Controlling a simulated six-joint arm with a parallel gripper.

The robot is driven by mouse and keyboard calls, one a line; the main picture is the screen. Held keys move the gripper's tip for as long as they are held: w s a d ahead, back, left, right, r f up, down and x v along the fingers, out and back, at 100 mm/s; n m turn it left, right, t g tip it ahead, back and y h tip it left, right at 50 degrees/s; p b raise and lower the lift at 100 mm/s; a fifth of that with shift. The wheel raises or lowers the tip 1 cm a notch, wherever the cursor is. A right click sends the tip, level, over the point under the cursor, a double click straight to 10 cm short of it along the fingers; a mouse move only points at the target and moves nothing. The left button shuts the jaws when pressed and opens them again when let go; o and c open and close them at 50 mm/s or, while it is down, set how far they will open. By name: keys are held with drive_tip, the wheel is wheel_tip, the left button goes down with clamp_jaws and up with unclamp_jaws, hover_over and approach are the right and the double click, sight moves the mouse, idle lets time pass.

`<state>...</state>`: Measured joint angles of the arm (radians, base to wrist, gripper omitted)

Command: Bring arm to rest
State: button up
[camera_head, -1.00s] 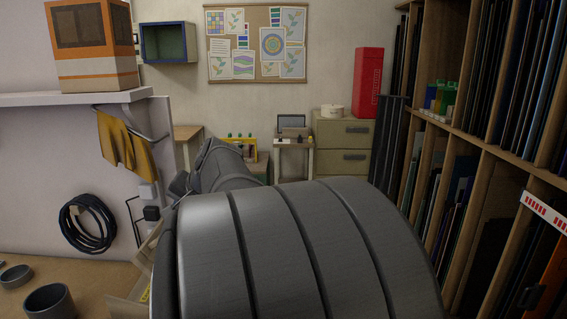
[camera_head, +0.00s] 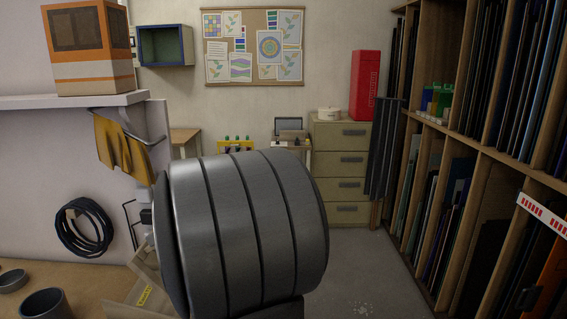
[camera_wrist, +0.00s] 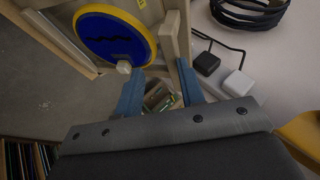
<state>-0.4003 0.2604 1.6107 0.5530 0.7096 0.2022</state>
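My gripper (camera_wrist: 160,69) shows in the wrist view with its two blue fingers spread apart. Nothing appears to be held between them; small items in a wooden compartment (camera_wrist: 160,97) show in the gap behind. How far the fingertips are from the wood I cannot tell. In the head view my gripper is hidden, and a thick grey link of my arm fills the lower middle.
A blue disc with a yellow rim (camera_wrist: 112,38), a black adapter (camera_wrist: 206,62) and a white adapter (camera_wrist: 238,83) lie near the fingers in the wrist view. Sheet racks (camera_head: 480,160) line the right. A drawer cabinet (camera_head: 340,160) stands behind; floor (camera_head: 370,270) between is clear.

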drive_tip(key=o, duration=1.1)
drive_tip(key=shift+w+d+f, duration=0.1)
drive_tip(key=shift+d+f, duration=0.05)
drive_tip(key=shift+d, duration=0.05)
drive_tip(key=shift+o, duration=1.2)
drive_tip(key=w+d+f+m+g+y, duration=0.1)
drive_tip(key=w+d+f+m+g, duration=0.1)
drive_tip(key=d+m, duration=0.6)
drive_tip(key=shift+w+f+g, duration=0.2)
drive_tip(key=shift+f+g, duration=0.2)
drive_tip(key=shift+f, duration=0.05)
drive_tip(key=d+m+g+y, duration=0.2)
drive_tip(key=d+m+y, duration=0.1)
drive_tip(key=d+m, duration=0.5)
drive_tip(key=x, duration=0.9)
drive_tip(key=shift+w+a+m, duration=0.2)
drive_tip(key=shift+w+m, duration=0.1)
drive_tip(key=shift+w, duration=0.15)
drive_tip(key=v, duration=1)
drive_tip(key=shift+d, duration=0.1)
